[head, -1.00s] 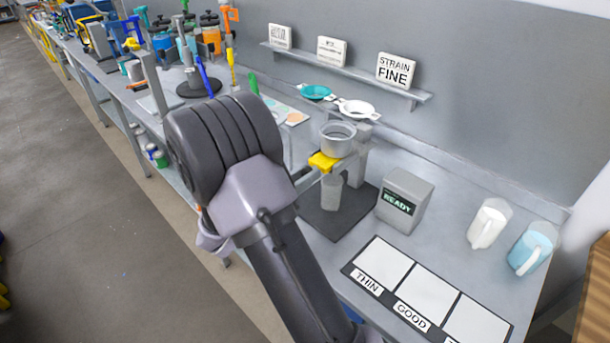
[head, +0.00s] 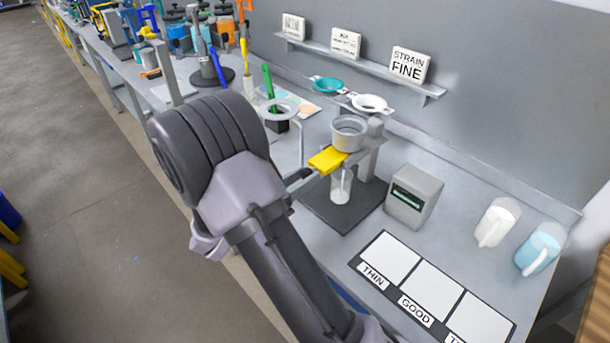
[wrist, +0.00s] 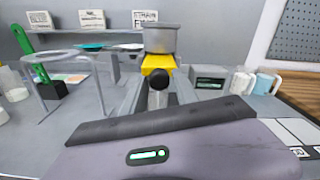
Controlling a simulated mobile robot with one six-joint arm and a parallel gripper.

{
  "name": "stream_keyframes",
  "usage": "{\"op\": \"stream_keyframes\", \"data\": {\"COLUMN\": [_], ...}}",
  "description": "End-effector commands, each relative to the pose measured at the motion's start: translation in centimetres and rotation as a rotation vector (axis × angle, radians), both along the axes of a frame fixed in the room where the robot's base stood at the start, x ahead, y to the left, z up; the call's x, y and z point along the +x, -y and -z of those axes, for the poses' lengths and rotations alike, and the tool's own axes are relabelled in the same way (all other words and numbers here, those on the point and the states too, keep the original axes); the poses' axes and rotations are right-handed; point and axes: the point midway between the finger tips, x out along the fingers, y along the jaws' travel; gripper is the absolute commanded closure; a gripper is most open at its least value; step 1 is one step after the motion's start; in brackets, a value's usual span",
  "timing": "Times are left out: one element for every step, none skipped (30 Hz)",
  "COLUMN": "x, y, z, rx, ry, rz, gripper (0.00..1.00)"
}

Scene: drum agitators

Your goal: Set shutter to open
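The shutter looks to be the yellow plate (head: 328,160) under the grey metal cup (head: 349,132) on the stand. It sticks out from below the cup toward my arm. In the wrist view the yellow plate (wrist: 158,64) is straight ahead, under the cup (wrist: 161,39). My gripper's dark tip (head: 299,175) is close to the plate's near end, mostly hidden behind my arm. In the wrist view a dark rounded shape (wrist: 158,82) stands just below the plate. I cannot tell whether it touches the plate or whether the fingers are closed on it. A clear glass (head: 341,186) stands beneath.
A grey display box (head: 413,196) stands right of the stand. Two jugs, white (head: 497,222) and blue (head: 538,250), are at the right end. A marked mat (head: 391,264) lies in front. A ring stand (head: 281,109) is left. The shelf (head: 437,89) holds signs.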

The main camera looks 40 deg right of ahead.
Motion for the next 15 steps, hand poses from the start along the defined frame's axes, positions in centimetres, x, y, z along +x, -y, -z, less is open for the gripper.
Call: {"op": "stream_keyframes", "data": {"x": [0.0,0.0,0.0,0.0,0.0,0.0,0.0,0.0,0.0,0.1,0.1,0.1,0.0,0.0,0.0], "y": [0.0,0.0,0.0,0.0,0.0,0.0,0.0,0.0,0.0,0.0,-0.2,-0.5,-0.9,-1.4,-2.3], "z": [0.0,0.0,0.0,0.0,0.0,-0.1,-0.1,-0.1,-0.1,-0.1,-0.1,-0.1,-0.2,-0.2,-0.3], "rx": [0.0,0.0,0.0,0.0,-0.001,-0.001,-0.001,-0.001,-0.001,-0.001,-0.001,0.0,0.0,0.0,-0.001], "ry": [0.001,0.001,0.001,0.001,0.001,0.002,0.002,0.002,0.002,0.002,0.002,0.002,0.002,0.002,0.002], "rz": [0.0,0.0,0.0,0.0,0.0,0.0,0.0,0.0,0.0,0.0,-0.001,-0.002,-0.002,-0.003,-0.004], "gripper": [0.52,0.52,0.52,0.52,0.52,0.52,0.52,0.52,0.52,0.52,0.52,0.52,0.52,0.52,0.52]}}
